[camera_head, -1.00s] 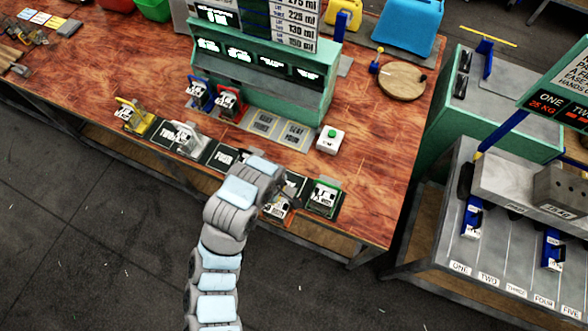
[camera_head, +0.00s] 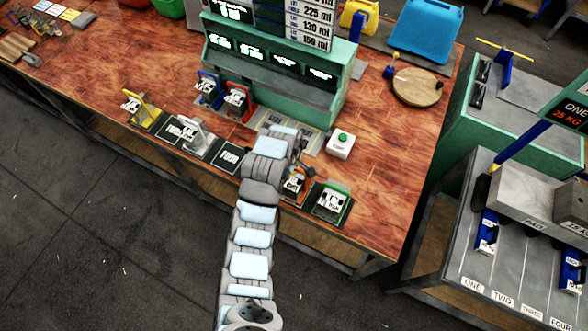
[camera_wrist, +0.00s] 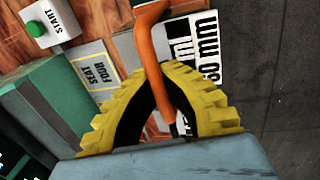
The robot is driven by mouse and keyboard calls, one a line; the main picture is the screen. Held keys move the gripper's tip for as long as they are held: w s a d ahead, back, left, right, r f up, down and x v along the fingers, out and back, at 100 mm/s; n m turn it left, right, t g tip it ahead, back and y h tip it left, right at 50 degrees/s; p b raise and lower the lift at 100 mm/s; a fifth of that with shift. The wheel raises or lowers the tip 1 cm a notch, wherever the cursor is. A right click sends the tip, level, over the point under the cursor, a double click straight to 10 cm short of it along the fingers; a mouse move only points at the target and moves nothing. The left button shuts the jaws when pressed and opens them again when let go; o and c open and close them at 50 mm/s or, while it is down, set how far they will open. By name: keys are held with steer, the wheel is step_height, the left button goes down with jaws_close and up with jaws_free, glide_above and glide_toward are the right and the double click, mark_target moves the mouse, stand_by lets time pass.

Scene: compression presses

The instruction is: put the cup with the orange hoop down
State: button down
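The cup with the orange hoop (camera_head: 293,187) is in the front row of dark pads in the head view, between the pad marked FOUR (camera_head: 230,157) and the cup with the green hoop (camera_head: 332,203). My arm partly hides it. I cannot tell whether its base touches the table. In the wrist view the orange hoop (camera_wrist: 148,45) passes between the yellow fingers of my gripper (camera_wrist: 163,68), whose tips close in on it. Most of the cup body is hidden there behind the fingers and the palm.
A white box with a green START button (camera_head: 341,144) stands behind the cup. The green machine (camera_head: 290,100) stands further back, with blue-hooped (camera_head: 207,90) and red-hooped (camera_head: 238,100) cups at its left. Yellow-hooped (camera_head: 143,112) and grey-hooped (camera_head: 195,138) cups stand in the front row.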

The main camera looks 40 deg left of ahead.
steer(key=shift+w+a+f, duration=0.4)
steer(key=shift+w+f, duration=0.25)
steer(key=shift+f, duration=0.1)
steer(key=shift+w+f, duration=0.1)
steer(key=shift+w+a+f, duration=0.1)
steer(key=shift+f, duration=0.05)
steer(key=shift+f+p, duration=0.5)
steer(key=shift+f, duration=1.15)
steer(key=c, duration=1.2)
jaws_free()
steer(key=shift+c, duration=0.2)
